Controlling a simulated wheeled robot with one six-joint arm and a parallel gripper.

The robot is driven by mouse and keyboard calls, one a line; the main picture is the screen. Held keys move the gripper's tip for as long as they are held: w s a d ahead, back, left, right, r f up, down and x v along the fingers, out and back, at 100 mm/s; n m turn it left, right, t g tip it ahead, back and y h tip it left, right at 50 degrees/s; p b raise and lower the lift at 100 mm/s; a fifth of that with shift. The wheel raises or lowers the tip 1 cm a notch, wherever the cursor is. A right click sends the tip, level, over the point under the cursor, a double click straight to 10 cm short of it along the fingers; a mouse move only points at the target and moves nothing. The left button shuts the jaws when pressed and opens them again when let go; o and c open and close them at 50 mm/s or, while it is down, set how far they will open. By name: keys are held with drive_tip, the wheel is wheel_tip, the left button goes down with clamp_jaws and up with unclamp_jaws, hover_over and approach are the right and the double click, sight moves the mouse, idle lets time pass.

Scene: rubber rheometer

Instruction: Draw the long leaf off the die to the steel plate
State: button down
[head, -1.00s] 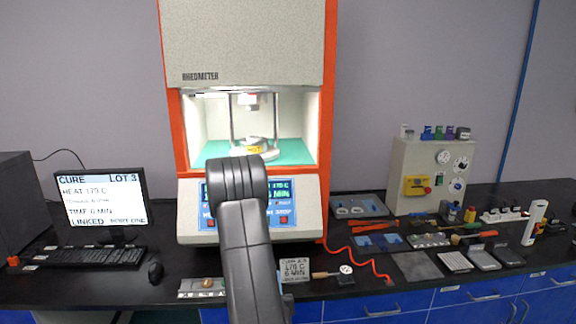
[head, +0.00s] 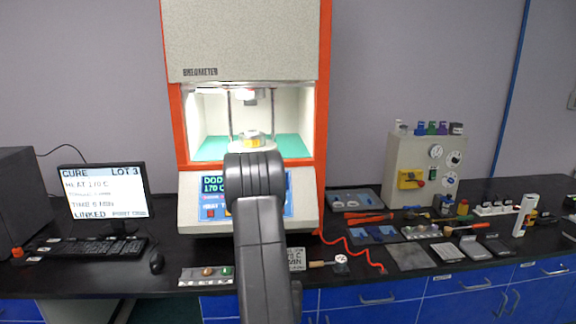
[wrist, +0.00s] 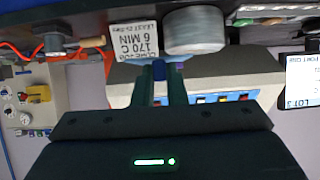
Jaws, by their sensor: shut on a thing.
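My gripper (wrist: 160,74) shows in the wrist view with its fingers close together on a small blue piece (wrist: 158,70). I cannot tell whether this piece is part of the long leaf. In the head view my arm hides the gripper. The die (head: 251,145) is in the lit rheometer chamber, with a yellow mark on its front; my arm covers the area just below it. I cannot make out a leaf on it. A flat dark grey plate (head: 410,257), possibly the steel plate, lies bare on the bench to the right.
The rheometer (head: 322,120) stands behind my arm. A lettered card (wrist: 150,34) and a grey cylinder (wrist: 195,36) are close to my fingertips in the wrist picture. A small tray (head: 193,277) lies left of my arm. Tools crowd the right bench around a red cable (head: 360,257).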

drive_tip(key=s+d+f+m+h, duration=0.1)
drive_tip(key=s+d+f, duration=0.1)
drive_tip(key=s+f, duration=0.4)
drive_tip(key=shift+s+d, duration=0.15)
drive_tip(key=shift+s, duration=0.5)
drive_tip(key=shift+d, duration=0.1)
